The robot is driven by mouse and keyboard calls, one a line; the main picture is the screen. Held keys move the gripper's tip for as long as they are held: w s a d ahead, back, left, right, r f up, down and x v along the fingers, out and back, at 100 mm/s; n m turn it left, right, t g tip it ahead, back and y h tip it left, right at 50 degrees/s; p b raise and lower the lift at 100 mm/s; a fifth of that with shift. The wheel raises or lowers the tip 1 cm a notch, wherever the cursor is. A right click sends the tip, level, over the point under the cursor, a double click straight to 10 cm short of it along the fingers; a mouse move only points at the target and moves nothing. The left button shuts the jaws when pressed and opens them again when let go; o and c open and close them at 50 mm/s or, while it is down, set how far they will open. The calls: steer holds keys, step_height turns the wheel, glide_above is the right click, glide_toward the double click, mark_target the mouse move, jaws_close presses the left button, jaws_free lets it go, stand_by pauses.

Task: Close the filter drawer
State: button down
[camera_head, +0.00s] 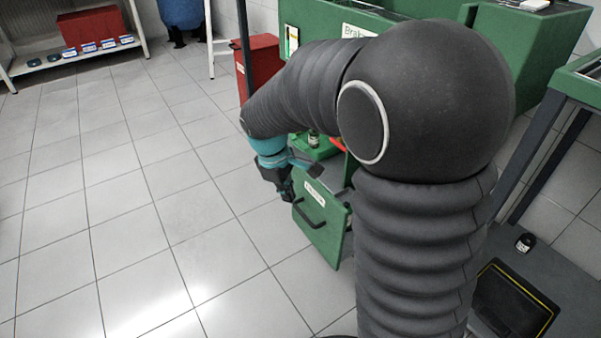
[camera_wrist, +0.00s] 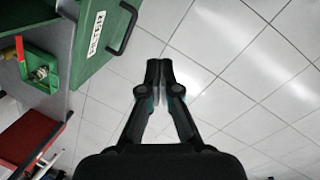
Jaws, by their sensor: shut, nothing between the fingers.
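The filter drawer has a green front (camera_head: 325,232) with a white label and a black bar handle (camera_head: 308,212). My gripper (camera_head: 286,193) is shut and empty, near the upper left corner of the drawer front. In the wrist view its fingertips (camera_wrist: 160,68) are together over bare floor, right of the handle and apart from it.
A green holder with a small bottle-like part (camera_head: 313,138) is behind the gripper; it also shows in the wrist view (camera_wrist: 40,73). A red cabinet (camera_head: 262,58) stands beyond. A white shelf (camera_head: 75,58) is far left. The tiled floor at left is clear.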

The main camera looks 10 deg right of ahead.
steer(key=w+f+n, duration=0.3)
steer(key=w+n, duration=0.1)
steer(key=w, duration=0.1)
steer(key=n+t+h+b, duration=0.1)
steer(key=n+h+b, duration=0.1)
steer(key=n, duration=0.6)
glide_above(312, 191)
steer(key=a, duration=0.2)
steer(key=shift+s+f, duration=0.2)
steer(key=shift+f, duration=1.3)
steer(key=shift+s+f, duration=0.2)
steer(key=shift+f, duration=1.3)
